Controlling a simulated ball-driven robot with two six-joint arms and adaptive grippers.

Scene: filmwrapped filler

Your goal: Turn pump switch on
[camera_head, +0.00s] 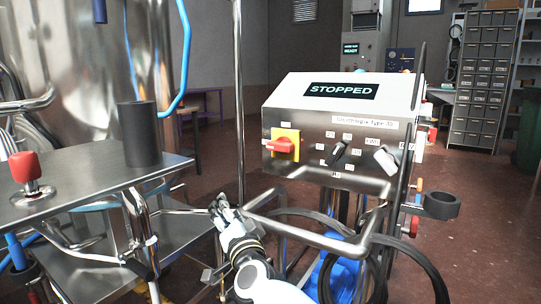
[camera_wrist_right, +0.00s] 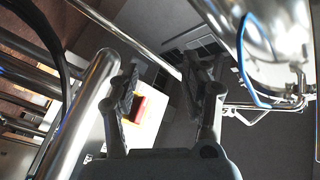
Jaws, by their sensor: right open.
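A control panel (camera_head: 332,106) stands in the middle, with a "STOPPED" display (camera_head: 341,91) on its sloped top. Its front carries a red rotary switch (camera_head: 279,146) on a yellow plate, a black knob (camera_head: 339,154) and a pale grey knob (camera_head: 386,159). The small labels are too blurred to tell which is the pump switch. My right gripper (camera_head: 222,206) is low, left of and below the panel, apart from the switches. In the right wrist view my right gripper (camera_wrist_right: 158,74) is open and empty. The red switch (camera_wrist_right: 138,108) shows there beside the left finger. My left gripper is out of view.
A bent metal guard rail (camera_head: 325,239) juts out before the panel, close to my right gripper. A steel table (camera_head: 85,185) with a red mushroom knob (camera_head: 30,180) and black cup (camera_head: 139,135) stands left. A vertical pole (camera_head: 239,90) rises behind the gripper. Black hoses hang below.

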